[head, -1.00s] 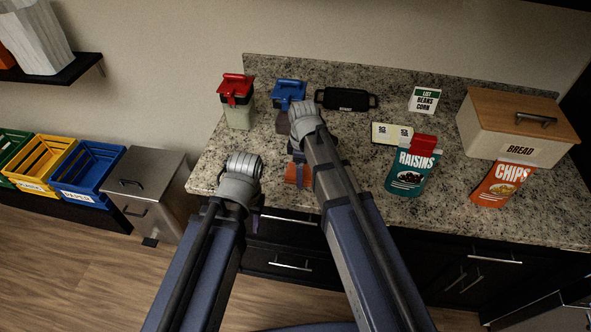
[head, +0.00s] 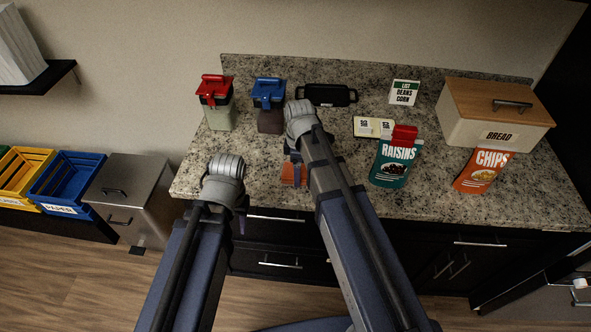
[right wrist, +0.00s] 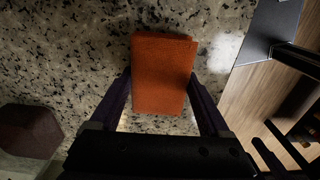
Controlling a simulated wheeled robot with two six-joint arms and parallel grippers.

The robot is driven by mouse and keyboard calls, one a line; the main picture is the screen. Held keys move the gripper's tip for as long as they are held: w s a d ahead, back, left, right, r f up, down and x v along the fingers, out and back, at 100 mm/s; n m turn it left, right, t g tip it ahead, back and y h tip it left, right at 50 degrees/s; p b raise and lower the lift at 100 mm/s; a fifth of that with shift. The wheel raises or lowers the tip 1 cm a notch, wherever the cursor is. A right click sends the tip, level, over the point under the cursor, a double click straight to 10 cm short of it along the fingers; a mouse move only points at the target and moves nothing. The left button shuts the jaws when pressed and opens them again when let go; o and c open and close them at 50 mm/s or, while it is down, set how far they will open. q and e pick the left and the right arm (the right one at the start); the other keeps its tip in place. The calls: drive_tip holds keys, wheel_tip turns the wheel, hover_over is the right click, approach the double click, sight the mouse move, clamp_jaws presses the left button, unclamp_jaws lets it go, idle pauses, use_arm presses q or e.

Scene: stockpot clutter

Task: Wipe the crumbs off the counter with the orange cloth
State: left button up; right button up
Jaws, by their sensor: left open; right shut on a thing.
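The orange cloth (head: 290,174) lies folded on the speckled granite counter (head: 335,190), near its front edge. My right gripper (head: 295,158) is shut on it; in the right wrist view the cloth (right wrist: 163,75) sits between the two dark fingers. My right arm hides part of the cloth in the head view. My left gripper (head: 241,220) is open and empty, in front of the counter's front edge at the left. I cannot tell crumbs from the dark specks of the granite.
Behind the cloth stand a red-lidded jar (head: 217,103), a blue-lidded jar (head: 269,107) and a black tray (head: 326,95). To the right are a yellowish card (head: 373,127), raisins (head: 397,160), chips (head: 483,170), a list sign (head: 404,92) and a bread box (head: 490,125). The front left counter is clear.

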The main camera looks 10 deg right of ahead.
drive_tip(key=shift+s+d, duration=0.25)
drive_tip(key=shift+d, duration=0.55)
drive_tip(key=shift+s+d, duration=0.25)
drive_tip(key=shift+d, duration=0.55)
drive_tip(key=shift+d, duration=0.1)
drive_tip(key=shift+s+d+f, duration=0.1)
drive_tip(key=shift+s+d, duration=0.2)
drive_tip(key=shift+d, duration=0.4)
drive_tip(key=shift+s+d, duration=0.3)
drive_tip(key=shift+d, duration=0.4)
drive_tip(key=shift+d, duration=0.1)
drive_tip(key=shift+w, duration=0.1)
drive_tip(key=shift+w+a, duration=0.25)
drive_tip(key=shift+a, duration=0.65)
drive_tip(key=shift+w+a, duration=0.25)
drive_tip(key=shift+a, duration=0.6)
